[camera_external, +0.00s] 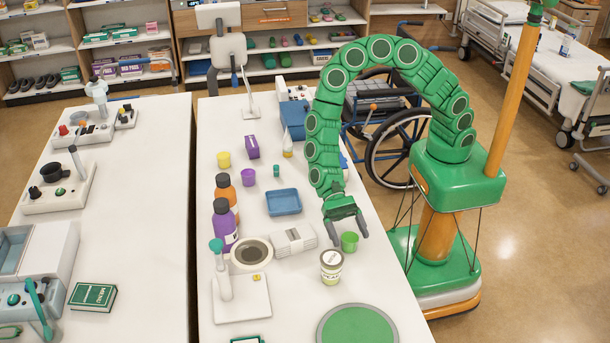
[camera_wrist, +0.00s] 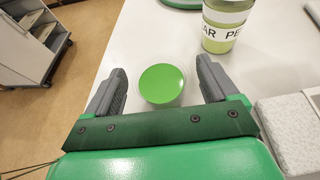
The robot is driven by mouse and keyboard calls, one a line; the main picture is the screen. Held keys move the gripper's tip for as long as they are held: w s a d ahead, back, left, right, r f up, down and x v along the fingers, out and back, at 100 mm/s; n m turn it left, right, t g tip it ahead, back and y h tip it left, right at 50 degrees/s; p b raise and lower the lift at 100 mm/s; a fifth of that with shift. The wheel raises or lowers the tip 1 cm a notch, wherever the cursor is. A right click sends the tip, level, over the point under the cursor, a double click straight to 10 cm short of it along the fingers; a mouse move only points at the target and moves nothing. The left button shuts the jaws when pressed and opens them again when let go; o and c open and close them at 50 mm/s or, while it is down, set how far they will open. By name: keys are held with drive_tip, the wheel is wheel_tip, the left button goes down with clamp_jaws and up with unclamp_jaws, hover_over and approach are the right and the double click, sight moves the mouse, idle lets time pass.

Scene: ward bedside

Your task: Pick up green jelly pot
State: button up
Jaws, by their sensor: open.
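The green jelly pot (camera_external: 349,242) is a small green cup-shaped pot near the right edge of the white table. In the wrist view its round green top (camera_wrist: 162,84) lies between the two grey fingers, closer to the middle than to either one. My gripper (camera_external: 346,229) is open above and beside the pot, pointing down. In the wrist view my gripper (camera_wrist: 160,88) shows a gap between each finger and the pot. How far the fingertips reach down its sides I cannot tell.
A pear-labelled jar (camera_external: 331,267) stands close by; it also shows in the wrist view (camera_wrist: 224,25). A stack of white folded items (camera_external: 294,241) lies to the left, with a blue tray (camera_external: 283,202) behind. A green round mat (camera_external: 357,326) lies at the front.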

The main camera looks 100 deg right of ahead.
drive_tip(key=shift+s+a+f, duration=0.1)
drive_tip(key=shift+a+f, duration=0.1)
drive_tip(key=shift+a, duration=0.2)
drive_tip(key=c, duration=1.1)
drive_tip(key=shift+r, duration=0.1)
